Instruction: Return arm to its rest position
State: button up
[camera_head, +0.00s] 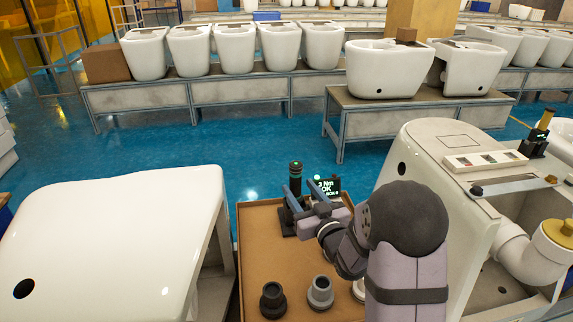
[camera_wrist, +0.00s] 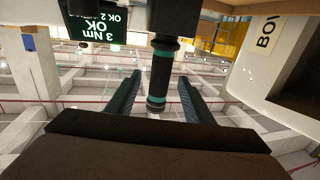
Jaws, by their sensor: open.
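My gripper (camera_head: 303,203) is over the back of the brown tray (camera_head: 256,245) in the head view, its blue fingers pointing away. In the wrist view my gripper (camera_wrist: 157,88) has its fingers apart. A black tool with green bands (camera_wrist: 157,90) appears between them, with a gap on each side. The same tool (camera_head: 295,177) stands upright by the fingers in the head view. A small display (camera_head: 328,187) beside it shows "OK" in green; it is upside down in the wrist view (camera_wrist: 95,25), reading "3 Nm OK". The arm hides part of the tray.
A dark ring-shaped fitting (camera_head: 273,298) and a grey one (camera_head: 320,291) stand at the tray's front. A white toilet body (camera_head: 110,240) is at left. Toilets on benches line the back.

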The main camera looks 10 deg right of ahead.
jog(key=shift+s+a+r+g+p, duration=0.1)
jog(key=shift+r+g+p, duration=0.15)
jog(key=shift+g+p, duration=0.2)
jog(key=shift+s+a+r+n+g+h+p, duration=0.1)
jog(key=shift+s+r+n+g+h+p, duration=0.1)
jog(key=shift+s+n+g+h+p, duration=0.55)
jog(key=s+d+r+n+g+h+p, duration=0.15)
jog(key=s+g+p, duration=0.4)
jog(key=s, duration=0.65)
jog(key=s+d+r+n+g+h+p, duration=0.1)
jog(key=s+d+g+h+p, duration=0.15)
jog(key=s+g+p, duration=0.6)
jog(key=s+d+f+g+b, duration=0.1)
jog(key=s+d+f+b, duration=0.2)
jog(key=s+f+b, duration=0.75)
jog(key=s+a+f+m+y+b, duration=0.1)
jog(key=a+f+m+b, duration=0.5)
jog(key=f, duration=0.1)
notch_tip(320, 180, up, 23)
jog(key=p, duration=2.2)
jog(key=shift+a+m, duration=0.3)
jog(key=shift+a, duration=0.15)
